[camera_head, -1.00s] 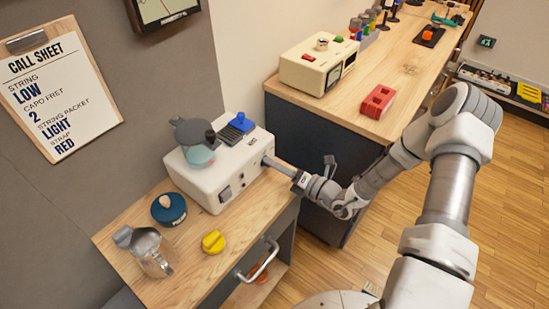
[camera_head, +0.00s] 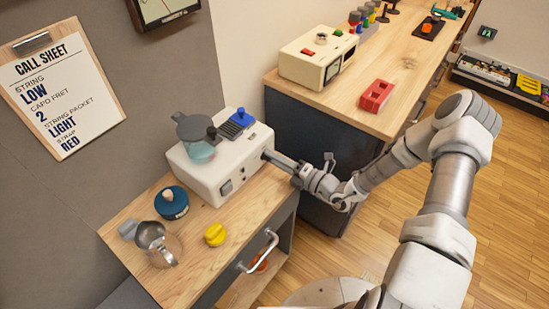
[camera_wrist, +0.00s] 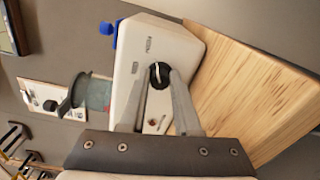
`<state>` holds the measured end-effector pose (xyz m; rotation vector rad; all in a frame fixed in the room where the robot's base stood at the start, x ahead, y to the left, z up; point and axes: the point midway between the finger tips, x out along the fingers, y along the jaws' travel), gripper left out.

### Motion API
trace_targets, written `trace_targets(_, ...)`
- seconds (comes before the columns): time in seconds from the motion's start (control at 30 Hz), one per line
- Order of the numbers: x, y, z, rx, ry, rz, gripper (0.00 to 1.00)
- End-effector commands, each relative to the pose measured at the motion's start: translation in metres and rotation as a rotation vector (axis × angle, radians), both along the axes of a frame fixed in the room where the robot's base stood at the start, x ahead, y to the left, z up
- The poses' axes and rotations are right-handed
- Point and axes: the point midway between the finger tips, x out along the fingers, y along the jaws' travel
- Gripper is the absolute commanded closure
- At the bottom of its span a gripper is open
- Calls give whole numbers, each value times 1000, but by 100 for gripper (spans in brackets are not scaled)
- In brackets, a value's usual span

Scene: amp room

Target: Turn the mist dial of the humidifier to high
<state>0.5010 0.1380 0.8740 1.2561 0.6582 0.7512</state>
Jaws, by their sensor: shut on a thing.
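The humidifier is a white box (camera_head: 205,180) on the small wooden cabinet, with a grey-and-teal tank (camera_head: 200,150) on top. Its mist dial (camera_wrist: 160,78) is a small dark round knob with a pale pointer line, on the side face toward my gripper. Small dark lettering near it is too blurred to read. My gripper (camera_wrist: 162,72) has its fingers on either side of the dial and is shut on it. In the head view, my gripper (camera_head: 270,156) reaches the box's right side and hides the dial.
The cabinet top (camera_head: 190,250) also holds a yellow knob-like piece (camera_head: 215,235), a blue round container (camera_head: 171,203) and a metal-and-glass jug (camera_head: 155,243). A taller bench (camera_head: 405,70) behind bears a cream device (camera_head: 317,55) and a red block (camera_head: 376,96).

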Motion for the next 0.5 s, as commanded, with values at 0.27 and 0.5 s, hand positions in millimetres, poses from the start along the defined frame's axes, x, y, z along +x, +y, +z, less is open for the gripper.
trace_targets(0.27,0,0,0,0,2,0,48)
trace_targets(0.5,0,0,0,0,1,0,39)
